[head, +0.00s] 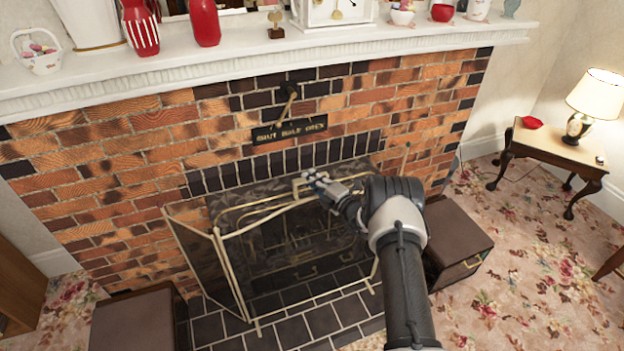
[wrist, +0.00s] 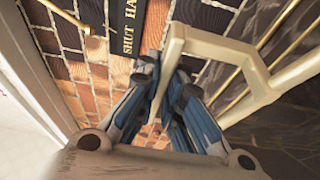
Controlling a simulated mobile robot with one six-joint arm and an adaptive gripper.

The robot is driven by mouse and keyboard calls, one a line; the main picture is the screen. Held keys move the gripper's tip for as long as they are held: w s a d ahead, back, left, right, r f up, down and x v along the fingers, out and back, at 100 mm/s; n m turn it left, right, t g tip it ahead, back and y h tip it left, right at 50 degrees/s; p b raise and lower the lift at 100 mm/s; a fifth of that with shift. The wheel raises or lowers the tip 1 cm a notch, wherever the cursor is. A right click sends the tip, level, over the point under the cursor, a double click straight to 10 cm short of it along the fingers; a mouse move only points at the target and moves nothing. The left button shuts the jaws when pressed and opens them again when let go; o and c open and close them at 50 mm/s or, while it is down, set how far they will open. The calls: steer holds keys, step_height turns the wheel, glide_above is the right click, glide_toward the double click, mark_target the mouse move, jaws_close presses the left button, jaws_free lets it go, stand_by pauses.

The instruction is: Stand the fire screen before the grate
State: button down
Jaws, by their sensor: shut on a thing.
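The fire screen (head: 215,262) has dark mesh panels in a brass frame. It stands upright on the dark tiled hearth, in front of the grate (head: 292,258) in the brick fireplace. Its left panel is angled; its right side is partly hidden behind my arm. My gripper (head: 318,181) is at the top of the screen's middle part, shut on its handle. In the wrist view, the blue fingers of my gripper (wrist: 168,100) close around one side of the pale handle (wrist: 215,45). The grate is partly hidden by the screen.
A dark brown box (head: 460,245) stands right of the hearth and another (head: 135,320) at the left front. The white mantel (head: 250,60) above holds vases, baskets and a clock. A side table (head: 545,145) with a lamp stands at the right. Carpet (head: 530,270) is open at the right.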

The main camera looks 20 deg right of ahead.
steer(key=shift+w+r, duration=0.1)
steer(key=shift+r, duration=0.3)
steer(key=c, duration=1.7)
jaws_free()
steer(key=shift+f, duration=0.1)
steer(key=shift+o, duration=0.2)
steer(key=shift+f, duration=0.1)
